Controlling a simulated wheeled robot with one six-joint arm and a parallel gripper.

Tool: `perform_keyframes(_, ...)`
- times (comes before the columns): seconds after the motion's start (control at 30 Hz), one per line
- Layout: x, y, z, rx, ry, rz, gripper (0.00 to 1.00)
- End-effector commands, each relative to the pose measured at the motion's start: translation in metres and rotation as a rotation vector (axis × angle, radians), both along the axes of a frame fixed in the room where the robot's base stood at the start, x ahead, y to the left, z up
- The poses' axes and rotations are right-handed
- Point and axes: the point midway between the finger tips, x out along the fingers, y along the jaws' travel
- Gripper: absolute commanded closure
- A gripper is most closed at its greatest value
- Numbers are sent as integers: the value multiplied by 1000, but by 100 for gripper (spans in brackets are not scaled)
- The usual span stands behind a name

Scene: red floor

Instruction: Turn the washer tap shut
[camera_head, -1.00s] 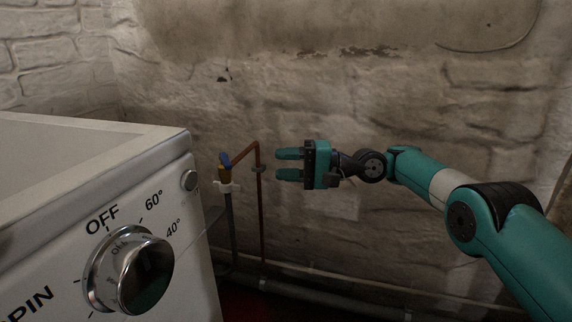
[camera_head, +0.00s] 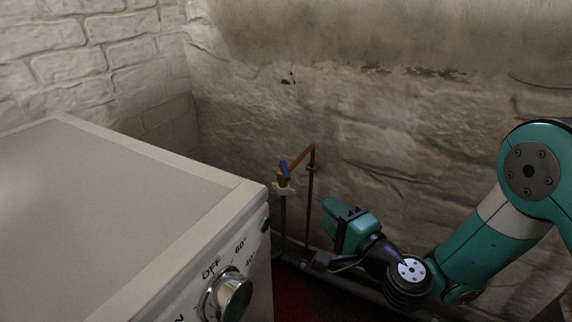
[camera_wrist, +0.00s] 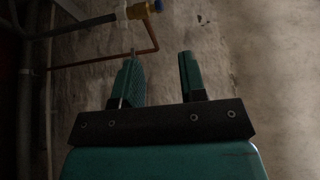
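The washer tap has a blue handle (camera_head: 284,169) on a brass body (camera_head: 283,180), joined to a copper pipe (camera_head: 312,200) at the wall, behind the washer's right side. In the wrist view the brass tap (camera_wrist: 138,11) shows at the top, with part of its blue handle (camera_wrist: 158,5) at the edge. My gripper (camera_wrist: 158,72) is open, with a clear gap between its two teal fingers and nothing in it. In the head view my gripper (camera_head: 340,218) is to the right of the tap and lower, apart from it. Its fingers partly overlap each other there.
The white washer (camera_head: 120,200) fills the left, with a silver dial (camera_head: 228,296) on its front. The stone wall (camera_head: 400,120) stands close behind the tap. Pipes (camera_head: 345,284) run low along the wall. A strip of red floor (camera_head: 295,290) is visible between washer and wall.

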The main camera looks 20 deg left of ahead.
Motion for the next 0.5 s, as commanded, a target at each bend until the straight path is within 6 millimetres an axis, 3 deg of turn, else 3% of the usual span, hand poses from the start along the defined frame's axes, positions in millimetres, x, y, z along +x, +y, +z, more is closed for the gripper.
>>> perform_keyframes(0.27, 14, 24, 8, -2, -3, 0, 62)
perform_keyframes(0.5, 33, 55, 2, -2, -5, 3, 62)
